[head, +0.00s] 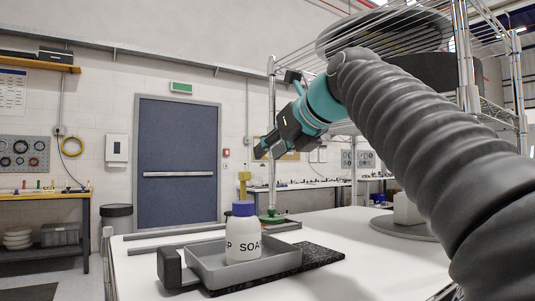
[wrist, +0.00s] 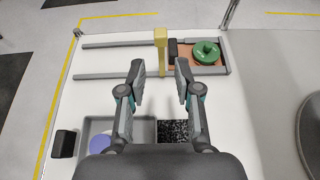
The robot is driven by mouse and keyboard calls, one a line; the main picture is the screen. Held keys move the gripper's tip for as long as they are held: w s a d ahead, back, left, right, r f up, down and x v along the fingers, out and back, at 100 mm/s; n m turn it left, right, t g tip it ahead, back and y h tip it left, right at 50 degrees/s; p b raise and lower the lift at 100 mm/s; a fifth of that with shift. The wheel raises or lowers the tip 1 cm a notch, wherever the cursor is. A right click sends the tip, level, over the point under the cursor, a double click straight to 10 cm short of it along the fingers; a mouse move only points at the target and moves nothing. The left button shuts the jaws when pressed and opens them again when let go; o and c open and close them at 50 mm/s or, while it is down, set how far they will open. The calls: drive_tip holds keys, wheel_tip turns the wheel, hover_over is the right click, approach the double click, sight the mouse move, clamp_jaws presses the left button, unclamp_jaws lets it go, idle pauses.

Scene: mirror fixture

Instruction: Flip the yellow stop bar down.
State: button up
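The yellow stop bar (head: 243,187) stands upright behind the soap bottle in the head view, its lower part hidden by the bottle. The plate carries a black block (wrist: 173,48) and a green knob (wrist: 206,52). My gripper (wrist: 159,70) is open and empty. Its fingertips appear on either side of the bar's lower end in the picture. In the head view my gripper (head: 264,149) is in the air, well above the bar and apart from it.
A white soap bottle (head: 243,242) with a blue cap stands in a grey tray (head: 205,270) on the white table (head: 370,265). A black block (head: 170,268) is left of the tray and a dark speckled mat (head: 322,256) right. A wire rack (head: 271,120) stands behind my arm.

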sight(247, 176)
drive_tip(key=shift+t, duration=0.5)
drive_tip(key=d+f+b, duration=0.1)
drive_tip(key=b, duration=0.1)
drive_tip(key=s+d+f+b, duration=0.2)
drive_tip(key=f+b, duration=0.1)
drive_tip(key=shift+s+b, duration=0.1)
drive_tip(key=shift+b, duration=0.25)
clamp_jaws()
drive_tip(key=s+d+f+n+t+y+b, duration=0.1)
drive_tip(key=s+n+b, duration=0.15)
drive_tip(key=n, duration=1.35)
drive_tip(key=s+f+n+t+y+b, duration=0.1)
drive_tip(key=n+b, duration=0.3)
drive_tip(key=n, duration=1.2)
drive_tip(key=w+a+n+p, duration=0.1)
drive_tip(key=w+a+n, duration=0.2)
drive_tip(key=n, duration=0.4)
drive_tip(key=w+a+n+p, duration=0.1)
drive_tip(key=w+a+n, duration=0.1)
drive_tip(key=w+n, duration=0.2)
drive_tip(key=w+a+n+p, duration=0.1)
drive_tip(key=w+a+n, duration=0.2)
drive_tip(key=n, duration=0.8)
drive_tip(key=shift+w+a+r+p, duration=0.25)
drive_tip(key=shift+w+a+p, duration=0.05)
drive_tip(key=shift+w, duration=0.3)
